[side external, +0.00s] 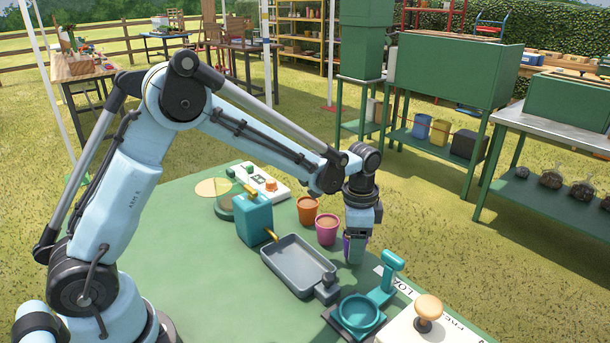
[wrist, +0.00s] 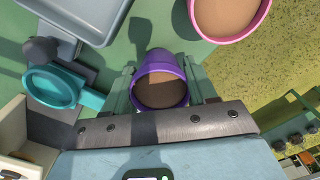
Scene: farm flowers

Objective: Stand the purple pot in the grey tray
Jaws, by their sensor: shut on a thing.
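The purple pot (wrist: 161,83) with brown soil in it is between the fingers of my gripper (wrist: 165,92) in the wrist view. My gripper is shut on it. In the side view a small patch of the purple pot (side external: 355,248) shows under my gripper (side external: 357,250), right of the grey tray; I cannot tell whether it touches the table. The grey tray (side external: 300,281) is shallow and its visible floor is empty. Its corner also shows at the upper left of the wrist view (wrist: 72,45).
A pink pot (side external: 327,229) and an orange pot (side external: 308,209) stand behind the tray.

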